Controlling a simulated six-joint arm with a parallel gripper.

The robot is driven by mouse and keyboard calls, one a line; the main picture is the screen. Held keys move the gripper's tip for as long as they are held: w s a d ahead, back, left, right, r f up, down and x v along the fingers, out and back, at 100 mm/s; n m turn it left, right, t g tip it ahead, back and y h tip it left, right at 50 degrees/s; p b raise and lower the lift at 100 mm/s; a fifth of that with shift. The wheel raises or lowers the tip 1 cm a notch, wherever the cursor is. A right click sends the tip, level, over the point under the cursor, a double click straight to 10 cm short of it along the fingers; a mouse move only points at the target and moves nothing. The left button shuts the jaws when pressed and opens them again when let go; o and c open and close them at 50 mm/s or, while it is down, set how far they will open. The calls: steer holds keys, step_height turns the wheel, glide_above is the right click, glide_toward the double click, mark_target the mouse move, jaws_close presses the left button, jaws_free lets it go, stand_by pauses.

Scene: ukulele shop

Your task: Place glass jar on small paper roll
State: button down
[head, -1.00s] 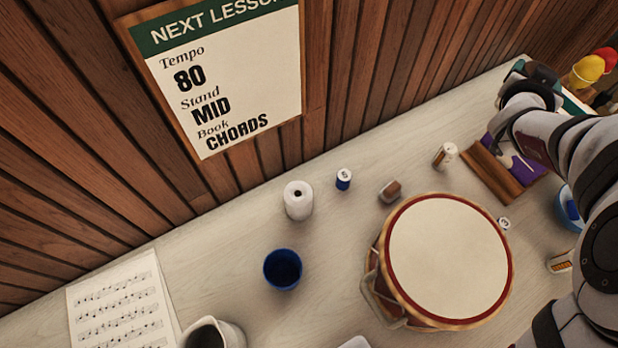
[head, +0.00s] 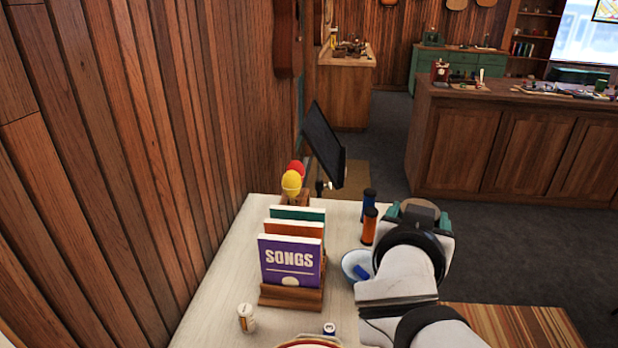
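My gripper (head: 419,212) is at the right, past the table's right edge, seen from behind with teal fingers to either side. A grey-brown rounded thing (head: 421,207) shows between the fingers. Whether it is held, and whether it is the glass jar, I cannot tell. No glass jar can be clearly made out elsewhere. The small paper roll is outside the present view; a second ago a white roll stood upright on the table near the wooden wall.
A music stand (head: 324,142) stands beyond.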

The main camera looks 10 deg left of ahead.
steer(key=shift+s+f, duration=0.1)
steer(key=shift+s, duration=0.05)
steer(key=s+a+f+n+y, duration=0.1)
steer(key=s+a+f+y, duration=0.1)
steer(key=a+f, duration=0.5)
steer(key=s+a+f+n+y, duration=0.1)
steer(key=s+a+f+n, duration=0.15)
steer(key=a, duration=0.85)
steer(key=s+a+f+n+y, duration=0.1)
steer(key=s+a+f+y, duration=0.1)
steer(key=a+f, duration=0.6)
steer(key=s+a+f+n+g+y, duration=0.1)
steer(key=s+a+f+n+y, duration=0.15)
steer(key=s+a, duration=0.65)
steer(key=s+a+f+n+y, duration=0.15)
steer(key=s+a+y, duration=0.3)
steer(key=s, duration=0.75)
steer(key=shift+n+h, duration=0.3)
steer(key=shift+n, duration=0.15)
steer(key=shift+s+f, duration=0.25)
steer(key=shift+f, duration=0.55)
steer(key=shift+s+f, duration=0.2)
steer(key=shift+f, duration=0.65)
steer(key=shift+s+f, duration=0.25)
steer(key=shift+f, duration=0.55)
steer(key=shift+f, duration=0.2)
jaws_free()
